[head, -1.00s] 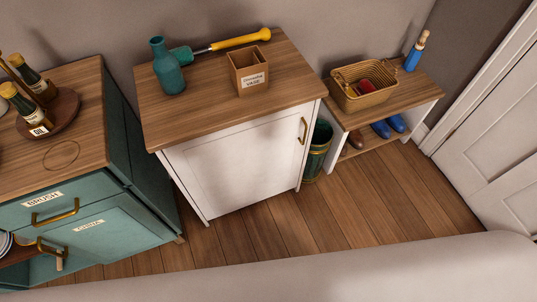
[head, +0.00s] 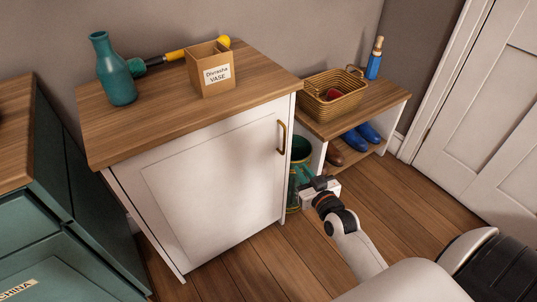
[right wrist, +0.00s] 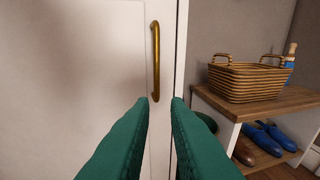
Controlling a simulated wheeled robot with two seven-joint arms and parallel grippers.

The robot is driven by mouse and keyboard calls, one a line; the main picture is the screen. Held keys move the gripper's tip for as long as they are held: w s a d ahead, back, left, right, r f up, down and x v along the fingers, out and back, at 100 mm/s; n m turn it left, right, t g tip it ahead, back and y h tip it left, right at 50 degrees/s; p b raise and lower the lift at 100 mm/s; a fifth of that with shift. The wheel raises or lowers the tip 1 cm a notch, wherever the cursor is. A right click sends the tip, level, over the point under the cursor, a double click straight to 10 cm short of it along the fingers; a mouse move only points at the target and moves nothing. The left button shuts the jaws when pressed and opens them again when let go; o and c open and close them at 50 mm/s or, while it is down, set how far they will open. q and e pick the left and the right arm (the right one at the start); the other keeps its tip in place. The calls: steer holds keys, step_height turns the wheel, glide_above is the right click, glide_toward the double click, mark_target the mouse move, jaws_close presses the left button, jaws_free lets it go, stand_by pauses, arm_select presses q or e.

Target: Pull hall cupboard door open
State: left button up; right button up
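The hall cupboard is white with a wooden top (head: 245,85); its white door (head: 215,185) is closed. A brass bar handle (head: 282,137) stands upright near the door's right edge. In the right wrist view the handle (right wrist: 155,62) is ahead, just above the gap between the fingers. My right gripper (right wrist: 160,102) has green fingers, open and empty, apart from the handle. In the head view my right gripper (head: 318,186) is low and to the right of the handle, in front of the green bin. My left gripper is not in view.
A wicker basket (head: 333,95) sits on a shoe bench (head: 385,98) with shoes below, right of the cupboard. A green bin (head: 299,172) stands between them. A teal vase (head: 113,75) and a box (head: 210,70) are on the cupboard top. A teal cabinet (head: 20,235) is at left.

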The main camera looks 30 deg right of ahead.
mark_target(285, 137)
steer(key=shift+t, duration=0.7)
steer(key=w+r, duration=0.1)
steer(key=w, duration=0.1)
steer(key=w+r+b, duration=0.1)
steer(key=w, duration=0.1)
steer(key=w+r+b, duration=0.1)
steer(key=w, duration=0.1)
steer(key=shift+w+d+r, duration=0.1)
steer(key=shift+w+r, duration=0.2)
steer(key=shift+r, duration=0.05)
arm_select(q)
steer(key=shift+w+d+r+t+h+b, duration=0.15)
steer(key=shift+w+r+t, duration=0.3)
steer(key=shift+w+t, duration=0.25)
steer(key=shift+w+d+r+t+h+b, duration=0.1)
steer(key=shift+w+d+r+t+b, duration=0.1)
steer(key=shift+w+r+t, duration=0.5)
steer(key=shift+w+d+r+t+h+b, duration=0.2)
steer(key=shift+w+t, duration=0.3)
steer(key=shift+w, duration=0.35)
arm_select(e)
steer(key=shift+w+d, duration=0.2)
steer(key=shift+w, duration=1.3)
steer(key=shift+w+d, duration=0.15)
steer(key=shift+w, duration=1.3)
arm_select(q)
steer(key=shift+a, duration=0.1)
arm_select(e)
jaws_close()
